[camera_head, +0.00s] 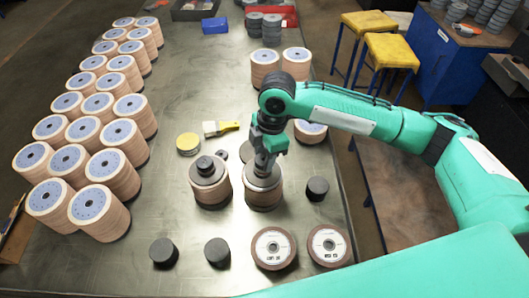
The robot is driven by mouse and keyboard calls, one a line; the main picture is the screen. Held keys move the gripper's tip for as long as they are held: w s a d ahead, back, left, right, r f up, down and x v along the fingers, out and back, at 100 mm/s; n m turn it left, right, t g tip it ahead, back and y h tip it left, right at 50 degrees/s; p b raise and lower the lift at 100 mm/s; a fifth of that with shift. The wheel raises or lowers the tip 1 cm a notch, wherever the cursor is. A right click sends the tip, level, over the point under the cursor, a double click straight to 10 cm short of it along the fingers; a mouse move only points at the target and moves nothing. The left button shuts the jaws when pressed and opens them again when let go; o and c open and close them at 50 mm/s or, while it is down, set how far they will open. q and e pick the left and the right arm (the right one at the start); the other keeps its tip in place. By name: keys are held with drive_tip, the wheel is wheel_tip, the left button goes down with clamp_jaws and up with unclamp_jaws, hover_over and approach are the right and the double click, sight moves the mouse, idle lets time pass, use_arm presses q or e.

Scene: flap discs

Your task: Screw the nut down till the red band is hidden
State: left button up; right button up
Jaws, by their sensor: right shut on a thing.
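My right gripper (263,165) comes down from above onto a stack of flap discs (263,198) near the middle of the table. A dark plate (264,180) caps this stack. The fingers are shut at the top centre of the plate, around the nut, which they mostly hide. I cannot make out a red band. To the left stands a similar stack (210,193) with a dark plate and a black nut (205,164) on top; no gripper touches it. My left gripper is not in view.
Tall disc stacks (98,210) fill the table's left side. Black cylinders (217,252) and two labelled discs (273,248) lie in front. A yellow-lidded tin (188,143) and a brush (220,128) lie behind. Bare table (190,80) is free further back.

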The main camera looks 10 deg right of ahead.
drive_tip(key=shift+f, duration=0.45)
idle(0.6)
drive_tip(key=o, duration=1.1)
drive_tip(key=shift+c, duration=0.2)
